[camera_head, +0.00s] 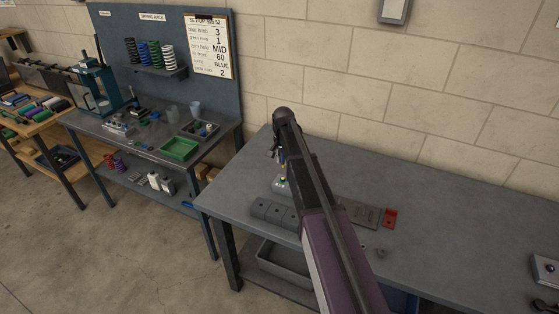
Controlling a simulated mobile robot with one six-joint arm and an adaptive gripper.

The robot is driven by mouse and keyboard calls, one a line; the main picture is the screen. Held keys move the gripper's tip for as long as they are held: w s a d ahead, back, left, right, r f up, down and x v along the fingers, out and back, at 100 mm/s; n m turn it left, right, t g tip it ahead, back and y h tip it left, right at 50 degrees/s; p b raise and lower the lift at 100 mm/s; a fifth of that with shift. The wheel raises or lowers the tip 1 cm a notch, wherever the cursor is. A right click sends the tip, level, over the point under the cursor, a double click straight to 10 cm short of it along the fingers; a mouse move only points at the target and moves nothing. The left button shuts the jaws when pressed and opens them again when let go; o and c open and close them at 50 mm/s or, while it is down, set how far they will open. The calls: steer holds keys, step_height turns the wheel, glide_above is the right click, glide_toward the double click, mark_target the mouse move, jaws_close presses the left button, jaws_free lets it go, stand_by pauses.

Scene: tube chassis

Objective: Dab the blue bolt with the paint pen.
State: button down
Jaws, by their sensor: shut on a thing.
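My arm reaches over the grey table, and my gripper (279,153) is near its left back part, partly hidden by the arm. It is shut on a slim thing, seemingly the paint pen (283,163), which points down. Just below it a small light block (280,186) with small coloured spots stands on the table. I cannot make out which spot is the blue bolt, or whether the pen tip touches anything.
A grey plate (361,213) and a red piece (389,218) lie right of my arm. The table's right middle is clear. A second bench with a green tray (179,149) stands left.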

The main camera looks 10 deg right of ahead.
steer(key=shift+r+p, duration=0.4)
steer(key=shift+r, duration=0.25)
steer(key=shift+d, duration=0.1)
